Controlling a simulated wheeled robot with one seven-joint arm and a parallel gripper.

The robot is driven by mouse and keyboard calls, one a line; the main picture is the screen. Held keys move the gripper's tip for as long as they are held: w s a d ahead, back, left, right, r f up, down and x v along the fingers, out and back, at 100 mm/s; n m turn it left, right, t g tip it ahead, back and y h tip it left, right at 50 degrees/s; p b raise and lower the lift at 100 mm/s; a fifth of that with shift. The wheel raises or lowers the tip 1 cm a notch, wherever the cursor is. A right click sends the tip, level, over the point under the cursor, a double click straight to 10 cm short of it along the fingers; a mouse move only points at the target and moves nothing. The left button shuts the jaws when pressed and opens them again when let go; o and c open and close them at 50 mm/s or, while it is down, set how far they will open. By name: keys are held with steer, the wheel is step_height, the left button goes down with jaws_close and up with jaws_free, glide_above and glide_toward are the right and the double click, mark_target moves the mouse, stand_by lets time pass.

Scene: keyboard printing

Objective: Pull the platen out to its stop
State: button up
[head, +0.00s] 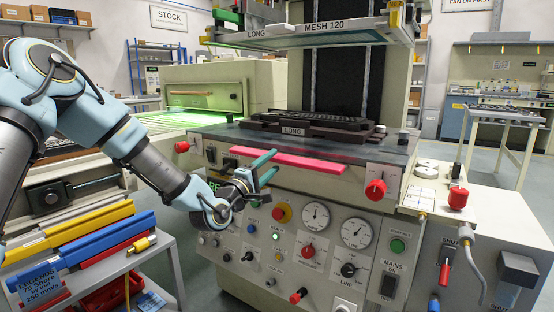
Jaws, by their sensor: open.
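The platen (365,150) is a dark flat plate on the front of the cream printing machine. It carries a dark nest marked LONG (293,131) with a keyboard (315,120) on it. A pinkish-red bar (305,164) runs along the platen's front edge. The fingers appear empty. I cannot tell from this view whether they touch the bar or stand in front of it.
A screen frame marked MESH 120 (325,30) hangs above the platen. The control panel with gauges (315,215) and knobs lies below my gripper. A red knob (376,188) sits at the right. A cart with yellow and blue squeegees (80,240) stands at the left.

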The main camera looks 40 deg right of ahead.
mark_target(275, 161)
steer(key=shift+x, duration=2.1)
steer(key=shift+c, duration=0.2)
jaws_close()
steer(key=shift+f, duration=0.1)
